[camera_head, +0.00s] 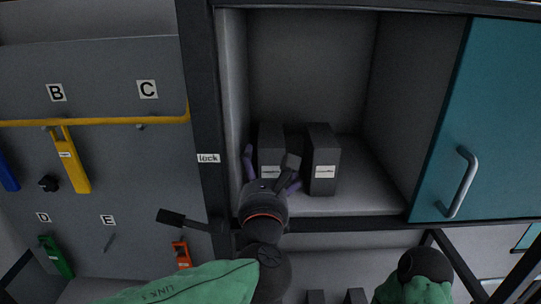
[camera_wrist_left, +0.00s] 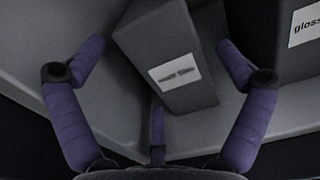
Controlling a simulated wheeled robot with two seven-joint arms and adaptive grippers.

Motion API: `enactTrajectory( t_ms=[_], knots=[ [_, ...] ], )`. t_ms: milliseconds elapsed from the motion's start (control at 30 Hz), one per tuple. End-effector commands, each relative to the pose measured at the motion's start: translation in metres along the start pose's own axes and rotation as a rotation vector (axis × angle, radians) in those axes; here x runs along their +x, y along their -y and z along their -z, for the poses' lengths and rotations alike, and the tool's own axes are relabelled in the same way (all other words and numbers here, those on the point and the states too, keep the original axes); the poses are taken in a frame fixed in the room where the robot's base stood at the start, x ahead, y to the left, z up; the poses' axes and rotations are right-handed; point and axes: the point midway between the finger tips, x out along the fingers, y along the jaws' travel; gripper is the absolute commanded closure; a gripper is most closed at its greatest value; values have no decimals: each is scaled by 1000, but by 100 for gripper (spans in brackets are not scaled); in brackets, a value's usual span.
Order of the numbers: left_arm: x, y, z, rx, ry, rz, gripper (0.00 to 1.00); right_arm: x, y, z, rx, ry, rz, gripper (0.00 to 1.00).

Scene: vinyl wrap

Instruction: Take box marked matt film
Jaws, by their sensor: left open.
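Two dark grey boxes stand in the open cabinet compartment. The left box (camera_head: 271,138) carries a white label that is small and blurred in both views; it seems to read "matt film". In the left wrist view this box (camera_wrist_left: 155,38) looks tilted and lies between the purple fingers. My left gripper (camera_head: 272,172) is open at the front of this box, with a finger to each side and a third finger low in front of it. I see no firm grip. The right box (camera_head: 322,150) has a label starting "gloss" in the wrist view (camera_wrist_left: 306,22).
The compartment has a dark frame post (camera_head: 203,110) marked "lock" on its left and a teal door (camera_head: 495,120) with a handle on its right. Shelf room is free right of the boxes. A grey panel (camera_head: 110,180) with hanging tools is further left.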

Motion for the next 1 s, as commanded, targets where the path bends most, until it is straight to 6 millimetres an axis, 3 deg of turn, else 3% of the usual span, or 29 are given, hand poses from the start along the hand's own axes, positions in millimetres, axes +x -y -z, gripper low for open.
enactTrajectory(
  t_ms=[500,767,1000],
  knots=[
    [53,1,-4,1,-2,0,0,-18,6,0,0,-1,0,54],
    [55,1,-3,0,-1,1,0,-17,6,0,0,-1,0,54],
    [55,1,-3,0,-1,1,59,-17,6,0,0,-1,0,54]
  ],
)
